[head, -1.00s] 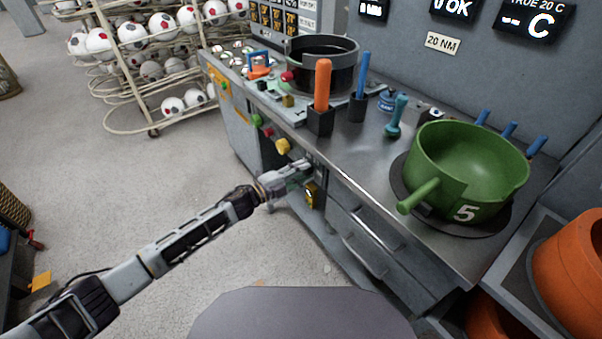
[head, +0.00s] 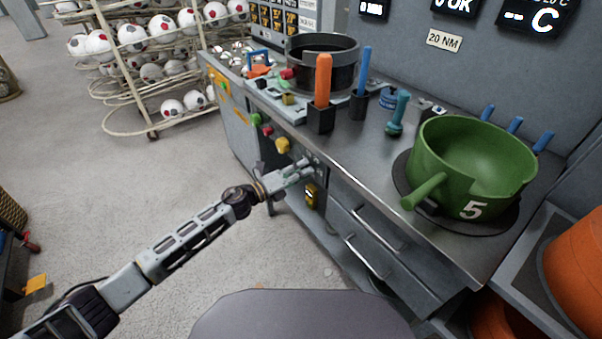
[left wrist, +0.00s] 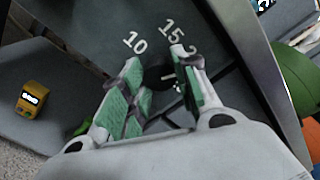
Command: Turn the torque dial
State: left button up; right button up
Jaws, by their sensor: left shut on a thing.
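The torque dial (left wrist: 158,78) is a dark knob on the grey front panel of the bench. White numbers 10 and 15 stand around it in the left wrist view, with another number partly hidden by a finger. My left gripper (head: 306,168) is at the bench front below the worktop in the head view. In the left wrist view its green-padded fingers (left wrist: 158,66) stand on both sides of the dial and are shut on it. The fingers cover much of the dial, and its pointer is hard to make out. In the head view the dial is hidden by the gripper. My right gripper is not in view.
Yellow (head: 283,146), red and green buttons sit left of the gripper on the bench front. A yellow box (head: 311,195) is just below it. Drawer handles (head: 366,258) stick out at right. A green pot (head: 470,165) stands on the worktop.

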pick_arm(q)
jog(key=shift+s+f, duration=0.1)
jog(key=shift+f, duration=0.05)
dwell(0.3)
jog(key=o, duration=1)
jog(key=shift+o, duration=0.2)
jog(key=v, duration=1.2)
dwell(0.5)
